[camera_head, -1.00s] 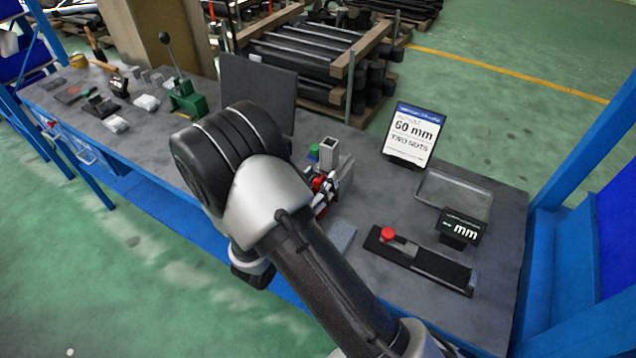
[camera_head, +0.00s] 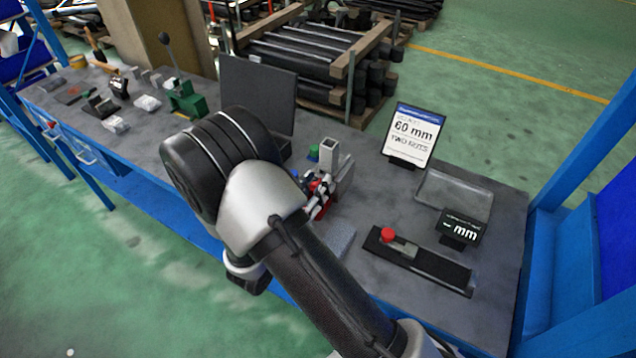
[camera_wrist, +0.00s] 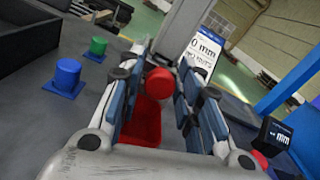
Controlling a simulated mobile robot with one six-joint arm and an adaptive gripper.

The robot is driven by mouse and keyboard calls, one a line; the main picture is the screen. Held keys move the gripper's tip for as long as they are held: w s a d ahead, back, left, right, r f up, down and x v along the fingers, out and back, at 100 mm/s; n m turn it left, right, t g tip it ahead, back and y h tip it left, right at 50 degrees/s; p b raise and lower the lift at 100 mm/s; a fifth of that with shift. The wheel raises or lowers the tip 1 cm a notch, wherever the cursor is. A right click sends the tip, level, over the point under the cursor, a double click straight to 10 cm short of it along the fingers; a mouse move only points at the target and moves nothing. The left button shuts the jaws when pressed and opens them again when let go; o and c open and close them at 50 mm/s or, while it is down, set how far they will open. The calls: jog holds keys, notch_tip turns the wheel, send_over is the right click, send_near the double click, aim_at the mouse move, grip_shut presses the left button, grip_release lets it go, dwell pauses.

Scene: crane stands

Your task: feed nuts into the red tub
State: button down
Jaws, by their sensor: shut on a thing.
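My gripper (camera_wrist: 158,88) is shut on a red round knob (camera_wrist: 159,82), which sits between the fingertips in front of a grey upright post (camera_wrist: 188,28). A bit of red low by the gripper there is too small to name surely. No loose nuts can be made out.
Blue (camera_wrist: 67,74) and green (camera_wrist: 97,46) cylinders on square bases stand left of the gripper. A sign (camera_head: 410,135) reads 60 mm, two nuts. A shallow tray (camera_head: 455,192), a mm display (camera_head: 461,228) and a black slide gauge with a red knob (camera_head: 388,235) are to the right.

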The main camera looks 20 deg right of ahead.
jog(key=shift+v, duration=1.75)
jog(key=c, duration=1.3)
grip_release()
jog(key=shift+c, duration=0.2)
jog(key=v, duration=1.2)
